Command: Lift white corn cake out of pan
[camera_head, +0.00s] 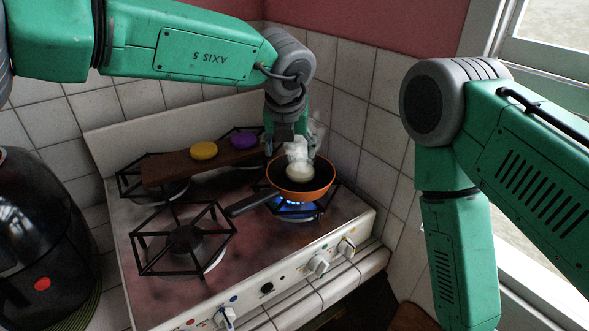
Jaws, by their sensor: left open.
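The white corn cake (299,172) lies in the orange pan (311,191) with a dark inside. The pan sits over a lit blue burner (297,207) at the right of the stove, its dark handle (252,201) pointing left toward the front. My left gripper (299,153) hangs down above the pan, its fingers open, close over the cake. Pale steam hides part of the fingers, and I cannot tell whether they touch the cake. My right arm comes in from the right. Its gripper is out of the picture.
A yellow cake (204,150) and a purple cake (243,141) lie on a brown wooden board (180,167) across the back burners. The front left burner (184,238) is empty. A black appliance (40,235) stands at the left. Tiled walls close off the back and right.

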